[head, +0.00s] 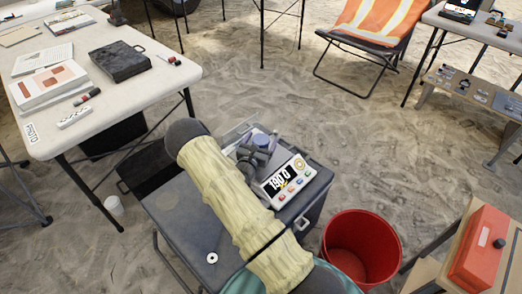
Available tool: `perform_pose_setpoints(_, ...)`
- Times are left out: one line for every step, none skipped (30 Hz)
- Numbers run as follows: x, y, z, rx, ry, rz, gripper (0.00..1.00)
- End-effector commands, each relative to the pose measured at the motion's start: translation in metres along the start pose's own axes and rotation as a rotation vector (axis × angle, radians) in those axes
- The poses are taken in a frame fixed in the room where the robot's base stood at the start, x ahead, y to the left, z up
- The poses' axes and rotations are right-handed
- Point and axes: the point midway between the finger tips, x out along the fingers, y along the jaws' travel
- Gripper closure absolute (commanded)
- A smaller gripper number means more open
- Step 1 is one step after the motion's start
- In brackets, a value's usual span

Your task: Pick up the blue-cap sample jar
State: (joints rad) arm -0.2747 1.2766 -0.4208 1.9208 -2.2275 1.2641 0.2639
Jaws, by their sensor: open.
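A small jar with a dull blue-violet cap (261,140) stands on or by the pan of the digital scale (284,184), on the grey case-like table (180,215). My arm in its pale yellow sleeve crosses in front of this table and hides part of its top. My gripper (250,158) shows as a dark shape just left of and below the jar, partly hidden by my arm. It is open. I cannot tell whether its fingers touch the jar.
A red bucket (361,250) stands on the sand right of the grey table. A red box (480,248) sits on a wooden stand at the lower right. A white table (110,95) with papers and a black case (120,60) is at the left. A small white ring (212,258) lies on the grey table.

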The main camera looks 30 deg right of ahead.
Motion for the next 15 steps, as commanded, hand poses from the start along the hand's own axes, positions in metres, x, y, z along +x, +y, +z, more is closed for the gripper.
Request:
perform_pose_setpoints(-0.0001,0.0002,0.0003,0.0,0.0,0.0,0.17)
perform_pose_setpoints(-0.0002,0.0002,0.0003,0.0,0.0,0.0,0.17)
perform_pose_setpoints(-0.0003,0.0001,0.0003,0.0,0.0,0.0,0.17)
perform_pose_setpoints(-0.0003,0.0001,0.0003,0.0,0.0,0.0,0.17)
perform_pose_setpoints(-0.0004,0.0001,0.0002,0.0,0.0,0.0,0.17)
perform_pose_setpoints(-0.0004,0.0001,0.0002,0.0,0.0,0.0,0.17)
perform_pose_setpoints(-0.0005,0.0001,0.0002,0.0,0.0,0.0,0.17)
perform_pose_setpoints(-0.0005,0.0,0.0002,0.0,0.001,0.0,0.17)
perform_pose_setpoints(-0.0005,0.0,0.0001,0.0,0.001,0.0,0.17)
perform_pose_setpoints(-0.0006,0.0,0.0001,0.0,0.001,0.0,0.17)
perform_pose_setpoints(-0.0006,0.0,0.0001,0.0,0.001,0.0,0.17)
perform_pose_setpoints(-0.0006,0.0,0.0001,-0.001,0.001,0.0,0.17)
perform_pose_setpoints(-0.0006,0.0,0.0001,0.0,0.001,0.0,0.17)
perform_pose_setpoints(-0.0006,0.0,0.0,-0.001,0.001,0.0,0.19)
perform_pose_setpoints(-0.0007,0.0,0.0,-0.001,0.001,0.0,0.27)
